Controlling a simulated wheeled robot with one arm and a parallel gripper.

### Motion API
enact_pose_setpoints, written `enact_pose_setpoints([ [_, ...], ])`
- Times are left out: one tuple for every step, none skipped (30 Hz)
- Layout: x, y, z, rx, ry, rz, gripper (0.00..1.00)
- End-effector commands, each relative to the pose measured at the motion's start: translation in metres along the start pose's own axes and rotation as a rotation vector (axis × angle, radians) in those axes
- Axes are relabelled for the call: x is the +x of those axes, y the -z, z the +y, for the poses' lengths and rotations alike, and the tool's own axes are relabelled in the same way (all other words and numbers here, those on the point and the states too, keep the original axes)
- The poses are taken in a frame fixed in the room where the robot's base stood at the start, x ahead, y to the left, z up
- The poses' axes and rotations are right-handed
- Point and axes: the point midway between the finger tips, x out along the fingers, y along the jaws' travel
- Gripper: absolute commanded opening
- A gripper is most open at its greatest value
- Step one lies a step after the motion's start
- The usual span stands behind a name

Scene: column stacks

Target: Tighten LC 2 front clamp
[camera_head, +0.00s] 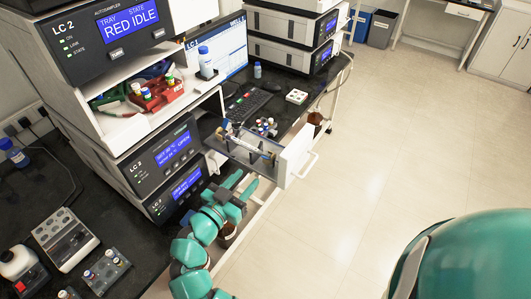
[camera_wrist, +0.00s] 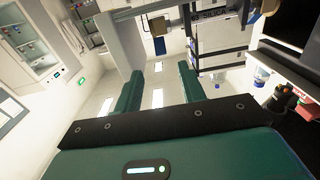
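The LC 2 stack (camera_head: 160,148) stands at left in the head view; a lower blue display seems to read "OPEN". A drawer-like tray with a white front panel (camera_head: 297,155) sticks out from it over the bench edge. A silvery column (camera_head: 248,146) lies in the tray, with small blue and dark fittings at its ends. The front clamp is too small to make out. My gripper (camera_head: 240,184) is below and in front of the tray, apart from it. Its two teal fingers are spread and empty; they also show in the wrist view (camera_wrist: 160,85).
The white panel has a handle (camera_head: 307,165) on its outer side. A brown bottle (camera_head: 315,118) stands behind it. A red rack (camera_head: 155,95) with vials sits on the stack's shelf. A keyboard (camera_head: 248,105) lies on the bench.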

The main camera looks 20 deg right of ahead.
Motion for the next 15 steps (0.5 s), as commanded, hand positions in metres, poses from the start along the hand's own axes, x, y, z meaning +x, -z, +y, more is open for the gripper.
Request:
enact_pose_setpoints([
  [0.01, 0.004, 0.001, -0.002, -0.005, 0.001, 0.4],
  [0.014, 0.004, 0.001, -0.002, -0.004, 0.001, 0.4],
  [0.021, 0.004, 0.001, -0.002, -0.003, 0.001, 0.4],
  [0.025, 0.004, 0.001, -0.001, -0.003, 0.0, 0.4],
  [0.03, 0.004, 0.001, -0.001, -0.004, 0.0, 0.4],
  [0.036, 0.004, 0.001, -0.002, -0.004, 0.0, 0.4],
  [0.041, 0.004, 0.001, -0.003, -0.004, 0.0, 0.4],
  [0.046, 0.004, 0.001, -0.003, -0.003, 0.001, 0.4],
  [0.052, 0.004, 0.001, -0.002, -0.002, 0.001, 0.4],
  [0.056, 0.004, 0.0, -0.003, -0.002, 0.001, 0.4],
  [0.061, 0.004, 0.0, -0.004, -0.003, 0.001, 0.4],
  [0.067, 0.003, 0.0, -0.005, -0.003, 0.0, 0.4],
  [0.072, 0.003, 0.001, -0.004, -0.004, -0.001, 0.4],
  [0.076, 0.003, 0.0, -0.003, -0.002, -0.001, 0.4],
  [0.081, 0.003, 0.0, -0.003, -0.001, -0.001, 0.4],
])
